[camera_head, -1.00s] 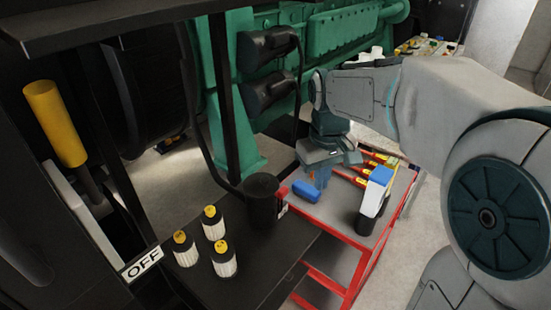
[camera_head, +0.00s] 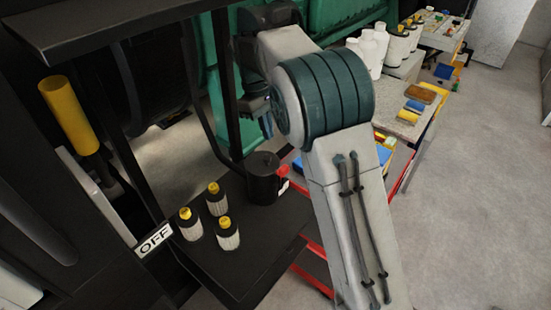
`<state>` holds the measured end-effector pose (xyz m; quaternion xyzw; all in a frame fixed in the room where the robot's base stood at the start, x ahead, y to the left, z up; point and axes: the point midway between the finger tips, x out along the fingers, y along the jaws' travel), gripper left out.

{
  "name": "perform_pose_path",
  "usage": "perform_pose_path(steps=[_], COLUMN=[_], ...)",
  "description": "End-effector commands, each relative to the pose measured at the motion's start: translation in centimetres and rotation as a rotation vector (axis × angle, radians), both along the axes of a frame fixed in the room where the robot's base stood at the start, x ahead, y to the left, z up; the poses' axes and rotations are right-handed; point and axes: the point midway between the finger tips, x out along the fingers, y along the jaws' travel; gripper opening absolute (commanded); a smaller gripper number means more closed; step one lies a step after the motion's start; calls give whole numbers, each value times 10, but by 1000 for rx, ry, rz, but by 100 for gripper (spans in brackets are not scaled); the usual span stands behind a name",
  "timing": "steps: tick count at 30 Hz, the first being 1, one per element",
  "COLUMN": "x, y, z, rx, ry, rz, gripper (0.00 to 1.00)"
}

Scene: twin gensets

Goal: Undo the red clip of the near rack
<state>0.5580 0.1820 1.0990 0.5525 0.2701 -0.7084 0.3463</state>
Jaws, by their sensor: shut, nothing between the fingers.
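A small red part (camera_head: 283,170), which looks like the red clip, sits on the right side of a black canister (camera_head: 262,186). The canister stands at the back right corner of a black shelf (camera_head: 262,245). Whether the clip is fastened is too small to tell. My gripper (camera_head: 265,125) shows only in part, up and left of the red part and apart from it. It is beyond my arm's elbow, which hides much of that area. The gripper looks shut and empty.
Several white bottles with yellow caps (camera_head: 217,198) stand on the shelf, left of the canister. An OFF label (camera_head: 154,240) and a yellow cylinder (camera_head: 69,114) are at the left. A green engine (camera_head: 335,22) is behind.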

Motion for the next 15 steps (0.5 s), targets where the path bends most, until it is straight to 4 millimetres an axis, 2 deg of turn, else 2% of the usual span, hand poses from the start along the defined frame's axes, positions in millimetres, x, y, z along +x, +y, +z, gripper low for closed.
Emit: perform_pose_path(steps=[4, 7, 15], x=[-1, -3, -10], y=[-1, -3, -13], z=[-4, -15, -61], rx=[0, -1, -1], ry=[0, 2, 3], rz=[-1, -1, -2], gripper=[0, 0, 0])
